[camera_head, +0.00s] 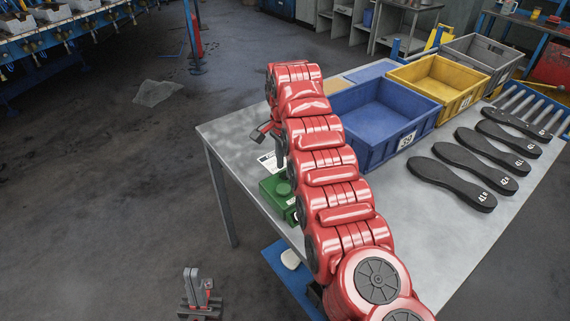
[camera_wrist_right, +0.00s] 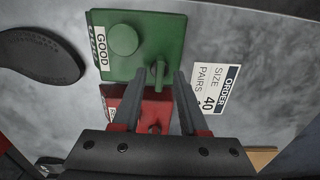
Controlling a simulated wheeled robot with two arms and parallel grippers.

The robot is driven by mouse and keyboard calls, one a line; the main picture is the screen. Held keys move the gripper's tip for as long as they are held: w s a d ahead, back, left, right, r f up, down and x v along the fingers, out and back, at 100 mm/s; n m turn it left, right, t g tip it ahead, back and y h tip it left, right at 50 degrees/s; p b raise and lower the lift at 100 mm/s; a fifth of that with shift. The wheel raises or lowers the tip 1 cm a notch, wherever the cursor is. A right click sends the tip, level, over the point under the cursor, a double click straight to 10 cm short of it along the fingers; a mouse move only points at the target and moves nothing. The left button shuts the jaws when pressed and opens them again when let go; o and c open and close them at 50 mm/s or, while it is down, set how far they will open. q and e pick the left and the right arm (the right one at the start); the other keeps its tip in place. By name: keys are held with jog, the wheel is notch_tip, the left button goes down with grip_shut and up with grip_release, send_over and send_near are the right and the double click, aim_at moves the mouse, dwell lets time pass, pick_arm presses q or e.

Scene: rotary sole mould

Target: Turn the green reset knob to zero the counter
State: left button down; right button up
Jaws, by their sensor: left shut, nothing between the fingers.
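The green counter box (camera_wrist_right: 166,30), labelled GOOD, shows in the right wrist view with a round green button and the green reset knob (camera_wrist_right: 158,76). In the head view the green box (camera_head: 270,192) sits at the table's left edge, partly hidden by my right arm. My right gripper (camera_wrist_right: 168,78) is open, its fingertips close to the knob, one on each side; I cannot tell whether they touch it. It also shows in the head view (camera_head: 273,150), above the green box. My left gripper (camera_head: 194,280) is shut and empty, low at the left, away from the table.
A red box (camera_wrist_right: 150,108) stands beside the green one, partly behind my fingers. A white order card (camera_wrist_right: 216,90) lies alongside. Blue (camera_head: 375,115) and yellow (camera_head: 450,82) crates and several black soles (camera_head: 452,183) occupy the table (camera_head: 400,235).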

aim_at(285, 169)
jog(key=shift+r, duration=0.5)
notch_tip(285, 169, up, 3)
jog(key=shift+d+r+p, duration=0.15)
jog(key=shift+r+p, duration=0.05)
jog(key=shift+p, duration=0.8)
notch_tip(285, 169, up, 13)
jog(key=p, duration=1.2)
jog(key=shift+p, duration=0.35)
